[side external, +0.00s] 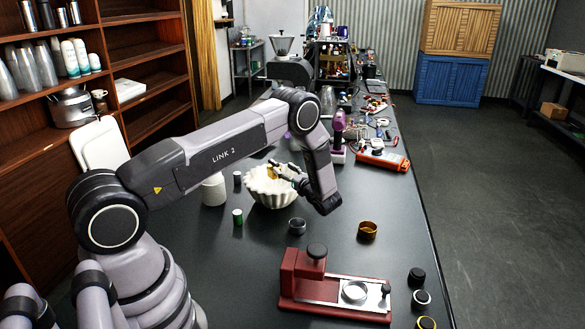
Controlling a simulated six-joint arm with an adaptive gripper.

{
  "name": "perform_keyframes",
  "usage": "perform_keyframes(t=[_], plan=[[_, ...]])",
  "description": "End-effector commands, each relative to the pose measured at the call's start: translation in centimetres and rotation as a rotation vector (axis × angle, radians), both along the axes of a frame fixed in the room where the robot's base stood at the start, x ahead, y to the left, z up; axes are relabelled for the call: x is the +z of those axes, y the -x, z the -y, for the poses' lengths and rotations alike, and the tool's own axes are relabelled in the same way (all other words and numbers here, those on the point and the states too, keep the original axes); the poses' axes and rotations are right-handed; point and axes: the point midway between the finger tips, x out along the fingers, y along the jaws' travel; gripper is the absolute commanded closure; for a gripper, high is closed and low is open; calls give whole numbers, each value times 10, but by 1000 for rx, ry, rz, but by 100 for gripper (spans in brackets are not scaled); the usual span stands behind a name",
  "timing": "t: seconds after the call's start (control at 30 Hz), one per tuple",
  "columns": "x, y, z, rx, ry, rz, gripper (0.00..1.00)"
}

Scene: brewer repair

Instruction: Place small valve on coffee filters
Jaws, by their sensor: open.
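The coffee filters (272,196) are a white, fluted, bowl-shaped stack on the dark bench, left of my wrist. My gripper (274,170) is over the filters' opening, pointing left, with its fingers open. A small brass-coloured piece (271,174), which looks like the small valve, shows at the fingertips, over or inside the filters. I cannot tell whether it touches the fingers or rests on the paper. The inside of the filters is partly hidden by the gripper.
A red press fixture (330,289) stands at the front. A grey cup (297,226), a copper cup (368,230) and a green-and-white cylinder (238,216) stand around the filters. Black caps and rings line the right edge. Tools, including an orange device (382,160), crowd the far bench.

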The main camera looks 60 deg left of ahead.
Motion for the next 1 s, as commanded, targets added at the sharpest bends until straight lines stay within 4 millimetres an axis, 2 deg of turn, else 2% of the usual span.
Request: perform_keyframes(t=[0.1,0.27,0.37,0.47,0.6,0.7,0.8,1.0], plan=[[0,-1,18,-1,0,0,56],[8,0,29,13,8,15,56],[35,5,32,61,48,77,56],[82,18,38,150,130,192,56],[150,56,56,301,295,399,56],[189,89,74,399,424,555,56],[221,125,97,491,563,714,56],[263,197,150,654,870,1030,56]])
